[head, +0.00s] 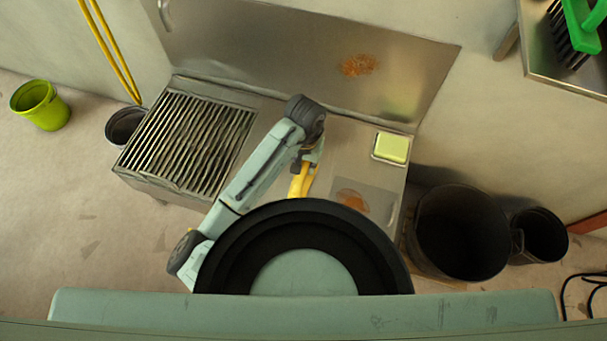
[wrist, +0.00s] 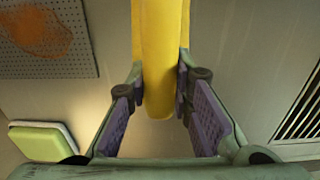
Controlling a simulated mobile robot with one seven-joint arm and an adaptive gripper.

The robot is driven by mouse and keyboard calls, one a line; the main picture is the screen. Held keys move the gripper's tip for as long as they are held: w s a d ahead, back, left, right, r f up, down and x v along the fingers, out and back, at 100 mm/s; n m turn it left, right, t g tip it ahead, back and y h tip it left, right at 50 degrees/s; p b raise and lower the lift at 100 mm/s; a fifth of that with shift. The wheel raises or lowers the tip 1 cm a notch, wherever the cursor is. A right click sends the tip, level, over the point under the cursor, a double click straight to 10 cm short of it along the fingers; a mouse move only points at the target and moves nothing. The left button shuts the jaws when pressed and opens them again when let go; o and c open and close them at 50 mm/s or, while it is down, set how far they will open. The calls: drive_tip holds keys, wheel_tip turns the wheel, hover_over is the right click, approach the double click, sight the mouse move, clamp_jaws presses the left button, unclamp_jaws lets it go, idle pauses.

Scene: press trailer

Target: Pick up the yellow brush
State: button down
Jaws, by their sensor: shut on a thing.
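The yellow brush (head: 301,182) shows in the head view as a yellow piece below my wrist, over the metal counter; my arm and round base part hide the rest of it. In the wrist view a long yellow handle (wrist: 160,60) runs from the top edge down between the fingers. My gripper (wrist: 158,95) is shut on this handle, with a finger pad on each side. In the head view my gripper (head: 305,162) is mostly hidden by my wrist. The brush's bristles are out of sight. I cannot tell whether the brush is clear of the counter.
A slatted grate (head: 190,140) lies left on the metal counter (head: 265,125). A yellow-green block in a dish (head: 392,148) sits at its right end. Black bins (head: 462,235) stand to the right. A lime bucket (head: 40,105) stands far left. A green brush (head: 580,25) lies upper right.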

idle(0.4)
drive_tip(key=shift+r, duration=0.8)
wheel_tip(320, 180, up, 2)
drive_tip(key=shift+s, duration=0.1)
drive_tip(key=s+r, duration=0.1)
drive_tip(key=s, duration=1.4)
drive_tip(key=shift+s+r, duration=0.25)
drive_tip(key=shift+s, duration=0.15)
drive_tip(key=shift+b, duration=0.3)
drive_tip(key=c, duration=1.9)
unclamp_jaws()
drive_tip(key=shift+c, duration=0.2)
drive_tip(key=shift+w, duration=0.1)
clamp_jaws()
